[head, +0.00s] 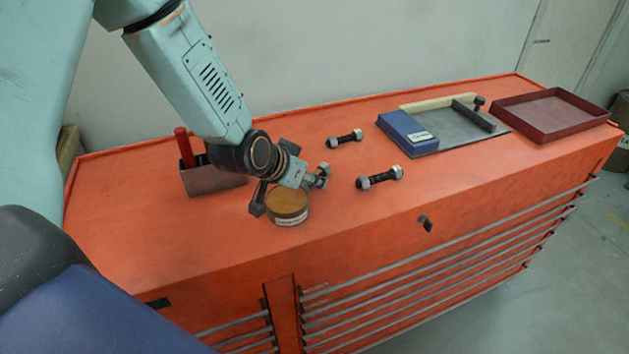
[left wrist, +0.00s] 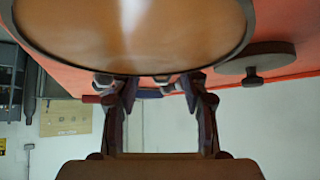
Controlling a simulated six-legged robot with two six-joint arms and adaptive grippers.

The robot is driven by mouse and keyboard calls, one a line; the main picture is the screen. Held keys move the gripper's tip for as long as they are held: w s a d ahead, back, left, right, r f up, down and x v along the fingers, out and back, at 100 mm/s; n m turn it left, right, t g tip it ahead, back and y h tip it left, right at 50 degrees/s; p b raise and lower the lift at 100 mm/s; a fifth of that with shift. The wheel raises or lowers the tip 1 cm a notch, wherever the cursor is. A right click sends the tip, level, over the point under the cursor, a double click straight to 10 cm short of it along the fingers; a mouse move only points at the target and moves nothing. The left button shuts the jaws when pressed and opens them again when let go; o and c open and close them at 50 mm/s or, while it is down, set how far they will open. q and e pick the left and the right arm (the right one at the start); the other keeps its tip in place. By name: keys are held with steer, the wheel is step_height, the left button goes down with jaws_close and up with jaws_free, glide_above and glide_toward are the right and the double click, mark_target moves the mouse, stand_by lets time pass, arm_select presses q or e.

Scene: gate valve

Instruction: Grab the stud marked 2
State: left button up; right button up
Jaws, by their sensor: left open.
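Two dark studs with grey nuts at their ends lie on the orange cabinet top: a far stud (head: 345,138) and a near stud (head: 380,178). No number is legible on either. My left gripper (head: 289,192) is open, low over a round tin with a brown top (head: 289,203), left of both studs. A grey nut-like shape shows by its right finger; I cannot tell whether it is another stud. In the left wrist view, the brown round top (left wrist: 130,25) fills the upper middle, with the open fingers (left wrist: 148,86) below it. My right gripper is not in view.
A grey holder with a red handle (head: 183,148) stands behind my left arm. A blue block (head: 407,132) sits by a grey plate (head: 455,132) at the right. A dark red tray (head: 550,115) lies beyond. The cabinet's front edge is close to the tin.

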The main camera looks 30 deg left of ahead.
arm_select(q)
steer(key=shift+w+a+f, duration=0.1)
steer(key=shift+w+f, duration=0.25)
steer(key=shift+f, duration=0.15)
steer(key=shift+w+d, duration=0.1)
steer(key=shift+d, duration=0.1)
steer(key=shift+c, duration=1)
steer(key=shift+a, duration=0.15)
steer(key=c, duration=0.6)
jaws_close()
steer(key=shift+w+r, duration=0.1)
